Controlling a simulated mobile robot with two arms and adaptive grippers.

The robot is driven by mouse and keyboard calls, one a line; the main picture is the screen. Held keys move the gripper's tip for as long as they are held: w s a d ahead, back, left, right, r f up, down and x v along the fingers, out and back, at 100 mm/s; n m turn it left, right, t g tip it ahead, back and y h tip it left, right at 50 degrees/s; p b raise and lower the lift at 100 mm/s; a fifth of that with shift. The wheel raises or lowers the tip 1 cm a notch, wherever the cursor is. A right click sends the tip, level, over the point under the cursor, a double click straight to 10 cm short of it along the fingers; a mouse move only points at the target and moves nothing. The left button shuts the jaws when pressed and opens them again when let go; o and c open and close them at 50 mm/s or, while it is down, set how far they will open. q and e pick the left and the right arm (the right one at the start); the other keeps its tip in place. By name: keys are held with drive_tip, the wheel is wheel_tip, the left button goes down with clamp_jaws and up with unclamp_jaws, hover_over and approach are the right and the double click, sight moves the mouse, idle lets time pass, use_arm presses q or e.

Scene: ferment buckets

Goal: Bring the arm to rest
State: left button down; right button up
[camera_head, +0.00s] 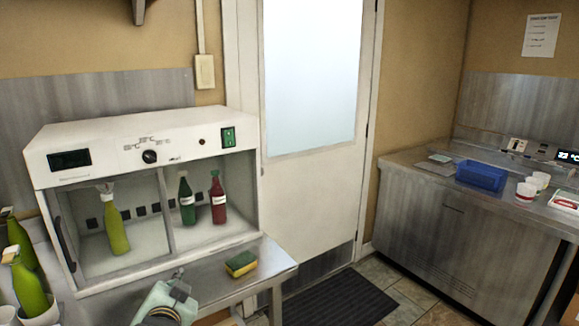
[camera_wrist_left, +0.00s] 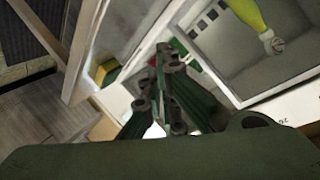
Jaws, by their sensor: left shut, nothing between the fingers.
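My left gripper (camera_head: 180,282) is low in the head view, in front of the steel bench and to the left of the sponge. Its fingers also show in the left wrist view (camera_wrist_left: 163,60), closed together with nothing between them. My left arm shows only as a short piece at the bottom edge of the head view. My right gripper is in neither view.
A white cabinet (camera_head: 150,143) stands on the steel bench (camera_head: 215,270), holding a yellow-green bottle (camera_head: 117,232), a dark green bottle (camera_head: 187,200) and a red bottle (camera_head: 218,200). A sponge (camera_head: 241,263) lies near the bench edge. A blue tray (camera_head: 481,176) sits on the far counter.

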use_arm(q)
drive_tip(key=s+d+f+n+g+h, duration=0.1)
drive_tip(key=s+d+f+g, duration=0.15)
drive_tip(key=s+f, duration=0.7)
drive_tip(key=s+d+f+n+g+h, duration=0.15)
drive_tip(key=s+f+g, duration=0.3)
drive_tip(key=s, duration=0.95)
drive_tip(key=s+d+f+g+h, duration=0.1)
drive_tip(key=s+d+f+g, duration=0.15)
drive_tip(key=s+f, duration=0.7)
drive_tip(key=s+f+g, duration=0.1)
drive_tip(key=s+f, duration=0.1)
drive_tip(key=f, duration=1.1)
drive_tip(key=s+f+g, duration=0.1)
drive_tip(key=s+f, duration=0.1)
drive_tip(key=f, duration=1.1)
drive_tip(key=s+a+f, duration=0.2)
drive_tip(key=s+f, duration=0.5)
drive_tip(key=s, duration=0.1)
drive_tip(key=s+a+f, duration=0.1)
drive_tip(key=s+f, duration=0.6)
drive_tip(key=s, duration=0.1)
drive_tip(key=shift+s+a+g, duration=0.25)
drive_tip(key=shift+a+g, duration=0.15)
drive_tip(key=shift+g, duration=0.05)
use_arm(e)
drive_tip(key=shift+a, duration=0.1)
